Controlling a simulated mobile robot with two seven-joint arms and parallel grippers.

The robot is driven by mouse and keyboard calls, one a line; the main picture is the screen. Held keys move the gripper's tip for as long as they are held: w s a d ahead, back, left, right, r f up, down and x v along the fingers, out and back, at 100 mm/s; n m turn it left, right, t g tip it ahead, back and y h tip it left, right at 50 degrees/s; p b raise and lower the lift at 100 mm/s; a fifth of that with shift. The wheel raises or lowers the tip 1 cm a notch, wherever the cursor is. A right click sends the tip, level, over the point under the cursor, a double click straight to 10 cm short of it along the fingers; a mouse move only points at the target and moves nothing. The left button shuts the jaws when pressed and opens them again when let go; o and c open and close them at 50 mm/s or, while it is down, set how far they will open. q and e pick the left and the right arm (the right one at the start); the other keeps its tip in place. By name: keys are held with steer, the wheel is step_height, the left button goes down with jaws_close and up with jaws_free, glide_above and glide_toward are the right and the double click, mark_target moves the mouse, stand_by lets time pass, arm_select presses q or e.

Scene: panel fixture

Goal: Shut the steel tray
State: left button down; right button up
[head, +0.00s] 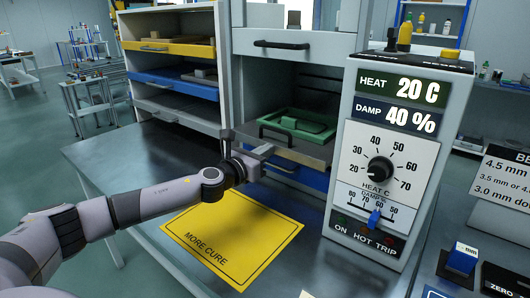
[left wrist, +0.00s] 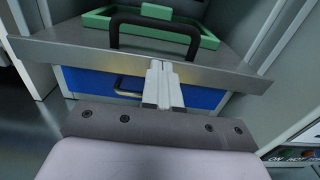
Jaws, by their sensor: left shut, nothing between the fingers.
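The steel tray (head: 312,155) is a grey shelf in the right-hand bay of the cabinet, and it sticks out past the bay's front. A green frame (head: 300,124) lies on it, with a black arched handle (head: 276,134) at the front. In the left wrist view the tray's front lip (left wrist: 225,75) runs across the picture, with the green frame (left wrist: 205,38) and black handle (left wrist: 150,22) behind it. My left gripper (head: 265,151) is shut and empty, its fingertips (left wrist: 160,66) at the middle of the lip. I cannot tell whether they touch it. My right gripper is not in view.
A blue drawer (head: 298,174) lies below the tray. A heat and damp control box (head: 395,150) stands close on the right. A yellow MORE CURE sheet (head: 232,235) lies on the bench in front. The left bay holds yellow (head: 170,48) and blue (head: 172,83) trays.

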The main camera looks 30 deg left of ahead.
mark_target(284, 139)
arm_select(q)
steer(key=w, duration=0.3)
steer(key=w+b, duration=0.1)
steer(key=w, duration=0.4)
steer(key=shift+w+d+f+b, duration=0.1)
steer(key=shift+w+d+b, duration=0.2)
steer(key=shift+w+d, duration=0.1)
steer(key=shift+w, duration=0.25)
steer(key=shift+a+r, duration=0.1)
steer(key=shift+r, duration=0.3)
steer(key=shift+r, duration=0.15)
